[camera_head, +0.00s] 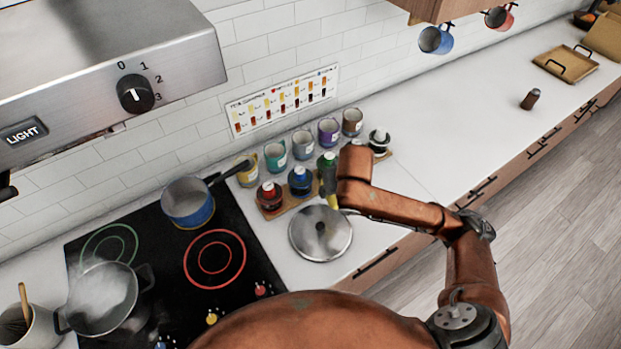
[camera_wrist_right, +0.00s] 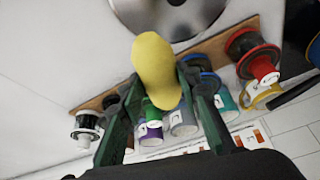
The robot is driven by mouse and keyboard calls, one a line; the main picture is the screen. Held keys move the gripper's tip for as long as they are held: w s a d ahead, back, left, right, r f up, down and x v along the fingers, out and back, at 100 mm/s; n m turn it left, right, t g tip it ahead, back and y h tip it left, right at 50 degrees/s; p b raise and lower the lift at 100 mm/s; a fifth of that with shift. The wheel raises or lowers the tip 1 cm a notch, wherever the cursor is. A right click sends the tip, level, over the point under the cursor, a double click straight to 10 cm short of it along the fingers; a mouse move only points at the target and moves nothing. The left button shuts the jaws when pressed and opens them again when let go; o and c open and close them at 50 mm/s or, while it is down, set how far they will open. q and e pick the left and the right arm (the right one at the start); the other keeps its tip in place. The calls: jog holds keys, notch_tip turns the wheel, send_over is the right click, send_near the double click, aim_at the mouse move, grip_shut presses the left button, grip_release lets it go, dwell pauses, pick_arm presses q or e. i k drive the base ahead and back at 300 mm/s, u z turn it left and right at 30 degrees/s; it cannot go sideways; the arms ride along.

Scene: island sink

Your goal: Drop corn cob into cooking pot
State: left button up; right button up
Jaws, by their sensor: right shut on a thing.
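My right gripper (camera_head: 329,172) has green fingers and is shut on the yellow corn cob (camera_head: 332,199). The cob hangs below the fingers over the counter, near the spice jars and the metal lid. In the right wrist view the cob (camera_wrist_right: 157,68) sticks out from between the two fingers (camera_wrist_right: 158,92). A grey two-handled cooking pot (camera_head: 103,306) stands open on the stove at the lower left, with steam over it; its inside is blurred. The cob is well to the right of this pot. My left gripper is out of view.
A round metal lid (camera_head: 320,235) lies on the counter beside the black stove (camera_head: 150,240). A blue saucepan (camera_head: 187,204) stands on the back burner. Several jars (camera_head: 300,181) stand along the wall. The range hood (camera_head: 110,70) overhangs at upper left.

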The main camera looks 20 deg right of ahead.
aim_at(126, 300)
jog(key=k, duration=0.45)
jog(key=u, duration=0.35)
jog(key=i, duration=0.35)
jog(key=u, duration=0.45)
